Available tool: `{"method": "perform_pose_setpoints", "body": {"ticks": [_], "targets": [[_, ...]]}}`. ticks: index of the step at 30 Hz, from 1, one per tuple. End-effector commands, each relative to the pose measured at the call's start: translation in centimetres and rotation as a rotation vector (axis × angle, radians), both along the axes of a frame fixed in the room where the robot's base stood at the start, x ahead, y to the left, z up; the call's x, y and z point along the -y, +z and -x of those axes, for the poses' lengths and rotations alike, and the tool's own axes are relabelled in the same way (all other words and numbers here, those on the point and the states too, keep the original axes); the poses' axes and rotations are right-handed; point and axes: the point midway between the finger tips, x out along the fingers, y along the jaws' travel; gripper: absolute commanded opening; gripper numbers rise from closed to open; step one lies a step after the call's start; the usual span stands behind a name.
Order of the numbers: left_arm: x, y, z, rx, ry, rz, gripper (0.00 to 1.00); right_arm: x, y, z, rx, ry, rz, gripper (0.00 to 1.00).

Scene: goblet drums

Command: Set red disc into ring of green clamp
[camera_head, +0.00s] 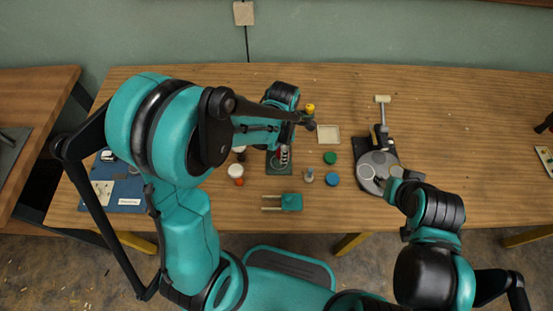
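A small orange-red round piece (238,181), likely the red disc, lies on the table just in front of a white round piece (235,171). A green block with two pale prongs pointing left (290,202) lies nearer the front edge. A dark green plate with red and white parts (272,169) is behind it, partly under my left arm. I cannot tell which of these is the green clamp, and no ring is clear. My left gripper (308,122) is above the table near a yellow knob. My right gripper (391,186) is at the grey round device's front edge. Both grippers' fingers are too small to read.
The grey round device (368,170) stands right of centre, with a pale-headed hammer-like tool (383,112) behind. A green disc (330,157), blue disc (332,178), small knob (308,176) and square tray (328,134) are in the middle. A blue mat (128,190) is left. The table's right is mostly clear.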

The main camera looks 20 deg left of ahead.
Motion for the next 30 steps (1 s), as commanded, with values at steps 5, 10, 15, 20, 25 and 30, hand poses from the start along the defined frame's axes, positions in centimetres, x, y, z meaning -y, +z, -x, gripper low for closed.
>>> {"method": "perform_pose_setpoints", "body": {"ticks": [5, 10, 15, 20, 25, 30], "targets": [[-1.4, -0.9, 0.0, 0.000, 0.000, 0.000, 0.19, 0.0, -0.5, 0.0, 0.000, 0.000, 0.000, 0.40], [-1.4, -2.8, 0.0, 0.000, -0.002, 0.000, 0.19, 0.0, -1.5, 0.0, 0.000, 0.000, 0.000, 0.40], [-1.4, -5.0, 0.0, 0.000, -0.002, 0.000, 0.19, 0.0, -2.5, 0.0, 0.000, 0.000, 0.000, 0.40], [-1.4, -4.8, 0.1, 0.000, -0.002, 0.000, 0.19, 0.0, -2.3, 0.0, 0.000, 0.000, 0.000, 0.40], [-1.4, -5.2, 0.1, 0.000, -0.002, 0.000, 0.19, 0.0, -2.7, 0.0, 0.000, 0.000, 0.000, 0.40], [-1.4, -5.7, 0.1, 0.000, -0.002, 0.000, 0.19, 0.0, -3.2, 0.0, 0.000, 0.000, 0.000, 0.40]]}}
